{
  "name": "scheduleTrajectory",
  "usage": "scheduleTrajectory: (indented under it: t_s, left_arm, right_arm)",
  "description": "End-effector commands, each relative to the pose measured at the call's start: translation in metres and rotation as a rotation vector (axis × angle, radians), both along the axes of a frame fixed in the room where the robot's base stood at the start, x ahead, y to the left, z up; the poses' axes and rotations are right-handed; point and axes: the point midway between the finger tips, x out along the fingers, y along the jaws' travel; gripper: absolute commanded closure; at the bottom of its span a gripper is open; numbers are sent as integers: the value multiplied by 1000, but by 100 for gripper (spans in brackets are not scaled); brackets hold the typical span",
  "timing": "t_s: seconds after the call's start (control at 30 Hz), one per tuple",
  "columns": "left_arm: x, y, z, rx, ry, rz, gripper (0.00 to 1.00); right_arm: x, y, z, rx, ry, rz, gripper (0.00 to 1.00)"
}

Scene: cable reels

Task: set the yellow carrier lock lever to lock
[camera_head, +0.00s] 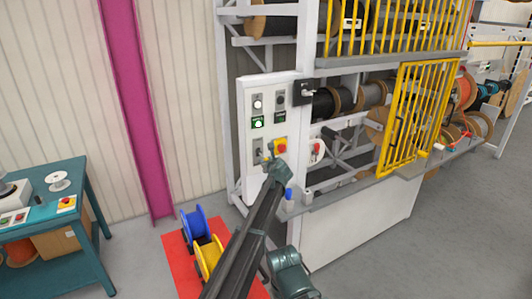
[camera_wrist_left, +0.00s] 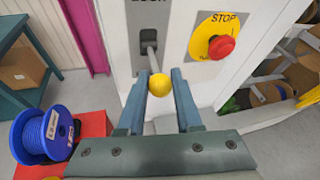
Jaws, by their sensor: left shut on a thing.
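The yellow carrier lock lever is on the white control panel (camera_head: 268,100). In the left wrist view its round yellow knob (camera_wrist_left: 159,85) sits on a grey stem (camera_wrist_left: 152,55) that comes out of a grey slotted plate (camera_wrist_left: 146,22). Dark letters, partly cut off, show at the top of that plate. My left gripper (camera_wrist_left: 160,88) is shut on the knob, with a blue-grey finger on each side of it. In the head view my left gripper (camera_head: 270,163) is at the lower part of the panel and hides most of the lever.
A red stop button (camera_wrist_left: 221,46) on a yellow plate is just right of the lever. Other switches sit above it on the panel. A yellow barred gate (camera_head: 417,115) and cable reels are to the right. A red mat (camera_head: 176,262) with blue and yellow reels lies below.

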Motion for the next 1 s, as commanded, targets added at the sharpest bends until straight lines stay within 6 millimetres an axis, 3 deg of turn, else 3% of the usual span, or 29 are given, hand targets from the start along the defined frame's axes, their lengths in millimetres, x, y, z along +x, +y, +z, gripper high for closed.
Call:
scheduleTrajectory:
  t_s: [0.03,0.4,0.7,1.0]
  left_arm:
    - [2,0,17,-21,36,1,100]
    - [4,1,32,-166,286,-1,100]
    - [4,1,36,-239,413,-1,100]
    - [3,1,37,-266,458,-1,100]
  right_arm:
    - [0,0,25,0,0,1,50]
    - [0,0,93,2,-1,-16,50]
    - [0,0,120,2,2,-12,50]
    - [-1,0,127,2,2,-11,50]
